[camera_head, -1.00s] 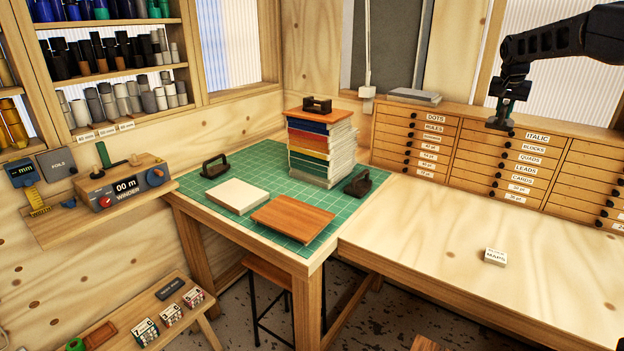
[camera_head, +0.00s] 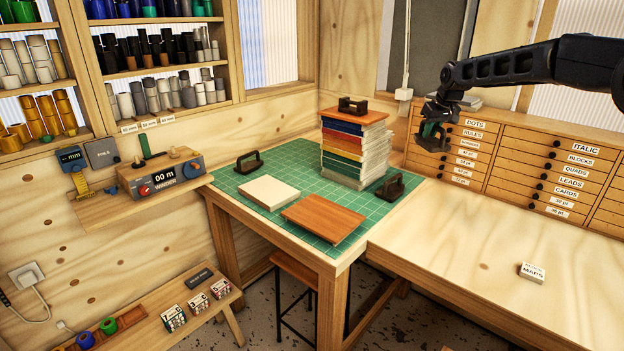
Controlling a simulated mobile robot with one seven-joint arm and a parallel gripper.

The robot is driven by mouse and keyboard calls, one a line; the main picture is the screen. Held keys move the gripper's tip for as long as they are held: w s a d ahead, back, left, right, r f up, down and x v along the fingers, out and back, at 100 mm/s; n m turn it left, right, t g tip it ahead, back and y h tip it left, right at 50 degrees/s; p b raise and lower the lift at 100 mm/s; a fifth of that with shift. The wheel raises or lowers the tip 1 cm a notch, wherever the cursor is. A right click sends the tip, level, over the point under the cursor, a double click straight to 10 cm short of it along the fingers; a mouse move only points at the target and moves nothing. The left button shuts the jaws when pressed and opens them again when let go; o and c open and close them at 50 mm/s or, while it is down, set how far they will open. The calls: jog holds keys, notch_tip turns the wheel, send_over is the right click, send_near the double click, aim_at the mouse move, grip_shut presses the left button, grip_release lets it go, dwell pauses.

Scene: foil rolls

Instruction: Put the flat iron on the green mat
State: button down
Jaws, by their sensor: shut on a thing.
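My gripper (camera_head: 434,136) is shut on a small dark, greenish thing (camera_head: 433,131) and holds it in the air in front of the drawer cabinet, right of the green mat (camera_head: 372,212). The jaws hide part of it; it may be the flat iron, but it is too small to be sure. The mat lies on the corner table. Dark handled weights stand on the mat at its left (camera_head: 249,162) and right of the stack (camera_head: 391,187). Another dark handled piece (camera_head: 353,105) sits on top of the stack.
On the mat are a pale slab (camera_head: 268,192), a brown board (camera_head: 323,219) and a tall stack of coloured books or boards (camera_head: 353,155). Bare mat shows at the right front. The right-hand bench (camera_head: 470,240) is mostly clear, with a small MAPS block (camera_head: 532,272).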

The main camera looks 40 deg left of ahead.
jog(key=s+a+f+n+g, duration=0.35)
jog(key=s+a+n, duration=0.35)
jog(key=s+a, duration=0.85)
jog(key=shift+t+y, duration=0.35)
jog(key=shift+y, duration=0.05)
jog(key=f, duration=2)
jog(key=shift+w+f, duration=0.25)
jog(key=shift+f, duration=0.05)
jog(key=shift+f, duration=0.1)
jog(key=c, duration=1.3)
grip_release()
jog(key=shift+f, duration=0.1)
jog(key=shift+c, duration=0.2)
jog(key=v, duration=1.2)
